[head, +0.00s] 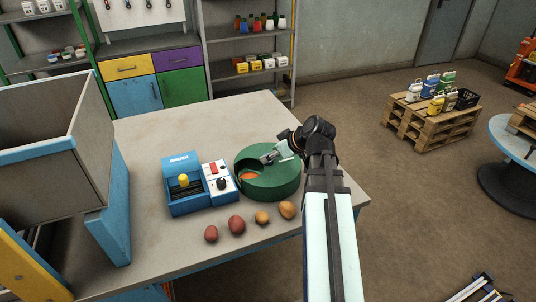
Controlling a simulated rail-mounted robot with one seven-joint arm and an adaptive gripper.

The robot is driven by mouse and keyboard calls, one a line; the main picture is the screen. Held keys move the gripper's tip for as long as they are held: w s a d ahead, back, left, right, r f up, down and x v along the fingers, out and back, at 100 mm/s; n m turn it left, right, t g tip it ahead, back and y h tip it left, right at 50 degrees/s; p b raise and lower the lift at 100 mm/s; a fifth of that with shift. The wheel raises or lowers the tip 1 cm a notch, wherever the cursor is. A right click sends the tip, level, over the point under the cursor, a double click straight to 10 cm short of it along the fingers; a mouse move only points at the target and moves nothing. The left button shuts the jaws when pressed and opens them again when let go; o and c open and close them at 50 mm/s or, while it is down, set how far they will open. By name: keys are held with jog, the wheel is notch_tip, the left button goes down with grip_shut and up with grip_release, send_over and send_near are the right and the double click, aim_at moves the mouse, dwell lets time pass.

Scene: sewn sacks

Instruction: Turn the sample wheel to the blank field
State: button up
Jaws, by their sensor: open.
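The sample wheel appears to be the round green drum (278,187) on the table, right of a blue device. A cut-out in its top shows an orange patch (248,177). No blank field can be made out. My gripper (266,158) is open over the back part of the drum's top, reaching in from the right. Whether its fingertips touch the drum I cannot tell. The gripper and wrist hide part of the drum's far right side.
The blue device (182,206) has a yellow knob (183,180); beside it is a white panel (216,167) with a red switch and black knob. Several reddish and orange lumps (237,225) lie in front. A grey bin (50,125) stands left. The table's back (225,122) is clear.

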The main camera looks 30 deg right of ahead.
jog(key=shift+x, duration=1.3)
grip_shut()
